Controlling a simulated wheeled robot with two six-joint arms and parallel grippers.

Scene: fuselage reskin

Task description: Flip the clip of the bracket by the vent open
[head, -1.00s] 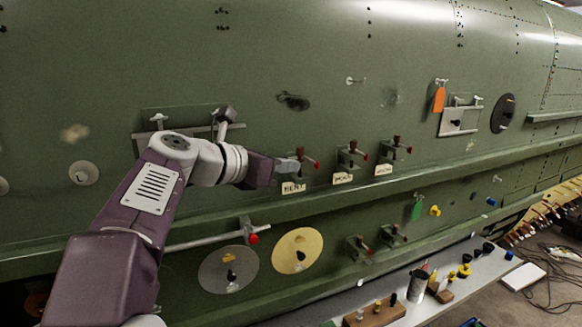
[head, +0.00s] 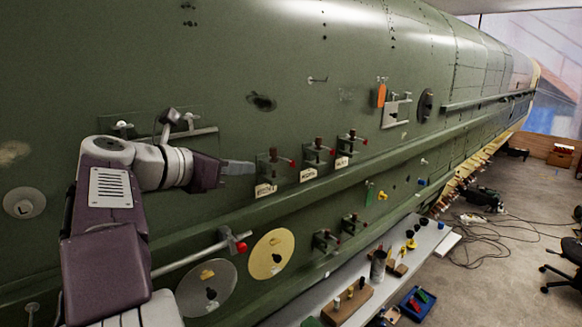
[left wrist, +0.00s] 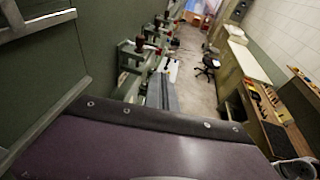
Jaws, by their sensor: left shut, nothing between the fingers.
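Three clip brackets stand in a row on the green fuselage skin, each with a dark red knob and a red-tipped lever. They are the left bracket (head: 274,168), the middle bracket (head: 317,154) and the right bracket (head: 350,145). Each has a pale label below it, such as the left label (head: 265,190); the lettering is too small to read surely, so I cannot tell which is by the vent. My left gripper (head: 240,167) is shut and empty, its fingertips just left of the left bracket. Contact is unclear. Brackets also show in the left wrist view (left wrist: 132,50). My right gripper is out of view.
Two lower brackets (head: 325,240) sit below the ledge. A red-ended rod (head: 200,255), a grey disc (head: 206,290) and a yellow disc (head: 270,254) lie below my left arm. A bench (head: 410,250) holds small parts. The floor at right has cables.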

